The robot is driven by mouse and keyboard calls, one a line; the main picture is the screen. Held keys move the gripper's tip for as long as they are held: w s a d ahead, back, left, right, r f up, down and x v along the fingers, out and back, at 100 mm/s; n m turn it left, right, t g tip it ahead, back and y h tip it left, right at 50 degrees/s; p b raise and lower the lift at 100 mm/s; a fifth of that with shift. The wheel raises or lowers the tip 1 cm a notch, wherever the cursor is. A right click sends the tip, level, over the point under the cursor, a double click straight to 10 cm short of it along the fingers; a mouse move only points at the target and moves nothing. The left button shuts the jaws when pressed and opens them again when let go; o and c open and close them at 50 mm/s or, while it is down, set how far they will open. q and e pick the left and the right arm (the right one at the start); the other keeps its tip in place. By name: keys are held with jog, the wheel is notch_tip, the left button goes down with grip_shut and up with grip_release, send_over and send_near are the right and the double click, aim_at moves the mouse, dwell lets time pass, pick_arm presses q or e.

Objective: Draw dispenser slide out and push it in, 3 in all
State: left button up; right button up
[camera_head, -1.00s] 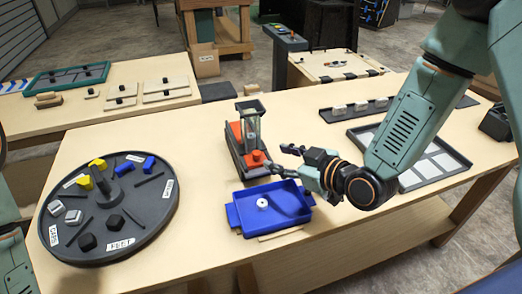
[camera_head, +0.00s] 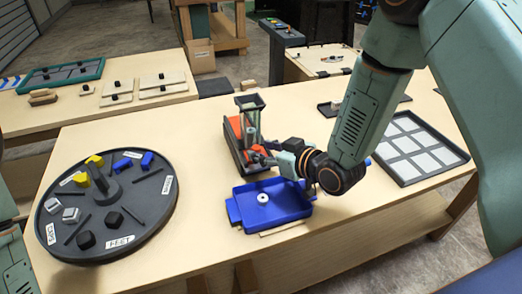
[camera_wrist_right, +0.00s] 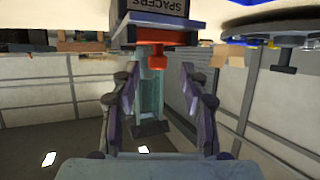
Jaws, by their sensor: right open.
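The dispenser (camera_head: 243,130) stands upright on the table, with a dark-framed clear column above a red and grey base. In the right wrist view its SPACERS label (camera_wrist_right: 170,8) shows at the top. Its red slide (camera_wrist_right: 158,62) with a knob shows below the label. My right gripper (camera_head: 256,157) is at the dispenser's front end and hides the knob in the head view. In the wrist view the right gripper (camera_wrist_right: 159,75) is open, its fingers either side of the knob with gaps between. One white ring spacer (camera_head: 263,198) lies in the blue tray (camera_head: 290,211). My left gripper is out of view.
A round dark turntable (camera_head: 148,230) with coloured blocks stands at the left. A grey tray with pale squares (camera_head: 452,156) is at the right, partly behind my right arm. A thin wooden strip (camera_head: 282,229) lies before the blue tray. Bare table lies between turntable and dispenser.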

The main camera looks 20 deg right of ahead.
jog(key=shift+w+f, duration=0.35)
jog(key=shift+w, duration=0.25)
jog(key=shift+a, duration=0.1)
jog(key=shift+a, duration=0.1)
jog(key=shift+c, duration=0.4)
jog(key=shift+r, duration=0.1)
jog(key=shift+c, duration=0.7)
grip_shut()
